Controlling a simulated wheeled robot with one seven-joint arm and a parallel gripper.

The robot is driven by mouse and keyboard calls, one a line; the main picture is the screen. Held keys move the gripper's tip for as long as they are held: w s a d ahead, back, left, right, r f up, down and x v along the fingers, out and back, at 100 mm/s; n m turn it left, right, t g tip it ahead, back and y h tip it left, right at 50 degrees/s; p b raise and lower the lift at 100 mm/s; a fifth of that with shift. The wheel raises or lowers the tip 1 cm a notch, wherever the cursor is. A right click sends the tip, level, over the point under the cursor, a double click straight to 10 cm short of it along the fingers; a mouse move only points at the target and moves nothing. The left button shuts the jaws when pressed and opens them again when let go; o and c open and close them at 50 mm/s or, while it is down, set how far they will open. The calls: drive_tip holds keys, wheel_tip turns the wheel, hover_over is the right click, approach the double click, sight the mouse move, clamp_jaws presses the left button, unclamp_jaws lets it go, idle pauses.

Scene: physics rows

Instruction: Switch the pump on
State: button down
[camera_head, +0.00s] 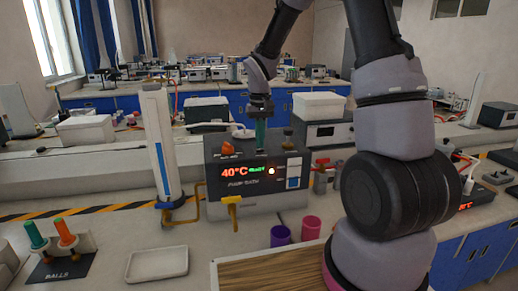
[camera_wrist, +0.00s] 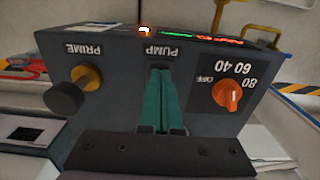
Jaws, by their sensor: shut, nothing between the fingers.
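The pump station (camera_head: 255,195) is a dark grey box with a lit front display (camera_head: 243,171) that reads 40°C in red beside small green text. My gripper (camera_head: 260,148) points down onto its top panel, and its teal fingers are shut and empty. In the wrist view my gripper (camera_wrist: 160,74) ends just at the PUMP label (camera_wrist: 162,51), seen upside down. The pump switch itself is hidden by the fingers, so its position and any contact cannot be told. A small lamp (camera_wrist: 145,30) glows on the front edge.
An orange dial (camera_wrist: 229,96) marked OFF, 40, 60, 80 and a PRIME knob (camera_wrist: 86,77) flank my fingers. A tall white column (camera_head: 161,145) stands left of the station. Purple (camera_head: 280,236) and pink (camera_head: 311,228) cups stand in front.

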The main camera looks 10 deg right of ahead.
drive_tip(key=shift+f, duration=0.35)
drive_tip(key=shift+r, duration=3.5)
drive_tip(key=s+d+r+m+t+y, duration=0.1)
drive_tip(key=s+d+r+m+t, duration=0.1)
drive_tip(key=s+r, duration=0.6)
drive_tip(key=s+d+r+m+t+y, duration=0.1)
drive_tip(key=s+d+r+m+t, duration=0.1)
drive_tip(key=s+r+t, duration=0.3)
drive_tip(key=s+d+r, duration=0.1)
drive_tip(key=s+r, duration=0.3)
drive_tip(key=s, duration=0.5)
drive_tip(key=shift+s+d+r, duration=0.15)
drive_tip(key=shift+s+d, duration=0.05)
drive_tip(key=shift+d, duration=0.2)
